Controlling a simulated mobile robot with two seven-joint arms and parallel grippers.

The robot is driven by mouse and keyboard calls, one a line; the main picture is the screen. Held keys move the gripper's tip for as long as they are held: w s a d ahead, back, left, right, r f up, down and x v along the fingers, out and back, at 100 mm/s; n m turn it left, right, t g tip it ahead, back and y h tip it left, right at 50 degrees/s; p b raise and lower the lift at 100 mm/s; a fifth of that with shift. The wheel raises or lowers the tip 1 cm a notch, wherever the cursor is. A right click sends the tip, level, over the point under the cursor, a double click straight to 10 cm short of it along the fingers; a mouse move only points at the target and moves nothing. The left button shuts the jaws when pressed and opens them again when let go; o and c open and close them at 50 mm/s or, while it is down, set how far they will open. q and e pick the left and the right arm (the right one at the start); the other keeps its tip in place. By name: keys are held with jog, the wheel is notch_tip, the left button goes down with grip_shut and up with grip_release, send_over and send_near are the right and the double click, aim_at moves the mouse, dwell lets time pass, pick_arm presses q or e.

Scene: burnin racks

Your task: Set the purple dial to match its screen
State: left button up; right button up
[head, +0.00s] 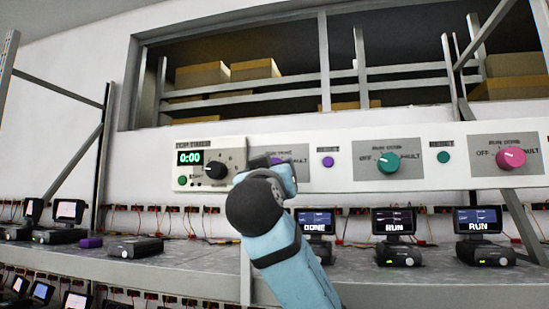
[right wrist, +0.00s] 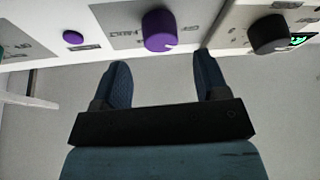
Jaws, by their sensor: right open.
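The purple dial (right wrist: 160,30) is on a grey plate of the wall panel. In the head view only a sliver of it (head: 277,160) shows behind my right gripper (head: 284,168). In the right wrist view its white mark is at the lower right of the knob. My right gripper (right wrist: 162,62) is open and empty, with its fingertips just short of the dial and the dial lined up between them. The screen below the dial (head: 315,221) reads DONE and is partly behind my arm. My left gripper is not in view.
A purple button (head: 328,161) is right of the dial. A timer (head: 190,157) reading 0:00 with a black knob (head: 215,166) is left. Teal (head: 388,163) and pink (head: 511,158) dials are further right. Two screens (head: 394,221) (head: 478,220) read RUN on the shelf.

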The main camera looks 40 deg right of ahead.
jog(key=shift+p+x, duration=0.7)
jog(key=shift+x, duration=1.85)
jog(key=c, duration=0.9)
